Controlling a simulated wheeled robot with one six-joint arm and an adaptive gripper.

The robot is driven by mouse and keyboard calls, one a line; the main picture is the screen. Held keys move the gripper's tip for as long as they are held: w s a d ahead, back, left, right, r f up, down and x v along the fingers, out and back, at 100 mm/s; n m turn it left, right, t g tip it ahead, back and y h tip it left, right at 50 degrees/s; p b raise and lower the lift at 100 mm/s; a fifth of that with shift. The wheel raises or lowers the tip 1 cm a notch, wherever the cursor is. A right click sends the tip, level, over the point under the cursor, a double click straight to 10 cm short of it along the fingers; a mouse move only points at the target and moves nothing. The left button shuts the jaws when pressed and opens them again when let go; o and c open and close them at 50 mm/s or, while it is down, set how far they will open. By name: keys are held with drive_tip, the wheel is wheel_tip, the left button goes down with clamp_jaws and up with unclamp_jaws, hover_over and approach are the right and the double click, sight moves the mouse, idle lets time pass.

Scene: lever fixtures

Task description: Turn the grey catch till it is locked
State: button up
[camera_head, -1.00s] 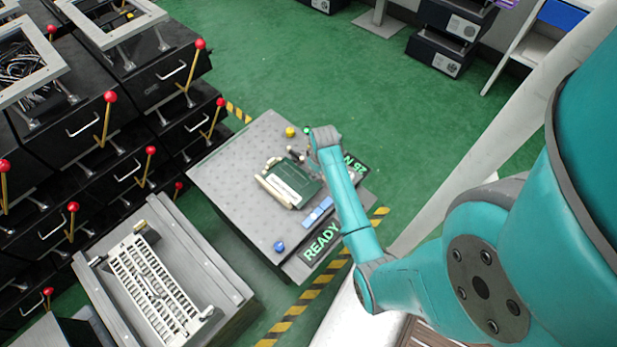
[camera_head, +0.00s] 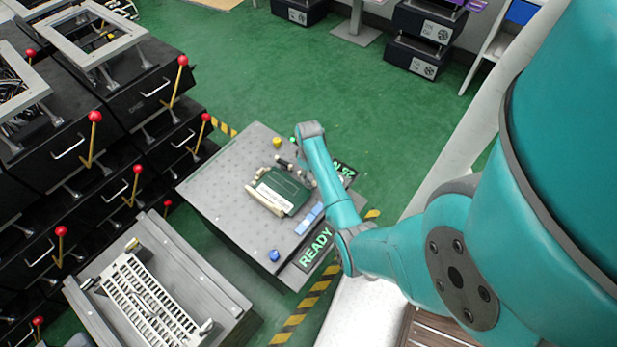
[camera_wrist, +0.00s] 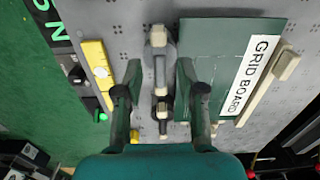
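The grey catch (camera_wrist: 160,62) shows in the wrist view as a narrow grey piece with pale ends, beside the green panel (camera_wrist: 215,40) labelled GRID BOARD. It lies lengthwise up the picture, beyond and between my fingers. My gripper (camera_wrist: 161,92) is open, with one dark-tipped finger on each side of the catch's line. I cannot tell whether either finger touches it, nor whether it is locked. In the head view, the green panel (camera_head: 284,188) sits on the grey table, and my gripper (camera_head: 303,168) is at its upper right, partly hidden by my arm.
A yellow block (camera_wrist: 97,65) and a small green light (camera_wrist: 103,116) lie left of the catch in the wrist view. The grey table (camera_head: 225,180) also bears a yellow knob (camera_head: 276,142), a blue knob (camera_head: 274,255) and blue blocks (camera_head: 308,218). Black drawers with red-tipped levers stand left.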

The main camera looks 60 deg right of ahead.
drive_tip(key=shift+f, duration=1.25)
clamp_jaws()
drive_tip(key=shift+m, duration=0.3)
drive_tip(key=m, duration=1.3)
drive_tip(key=shift+m, duration=2.2)
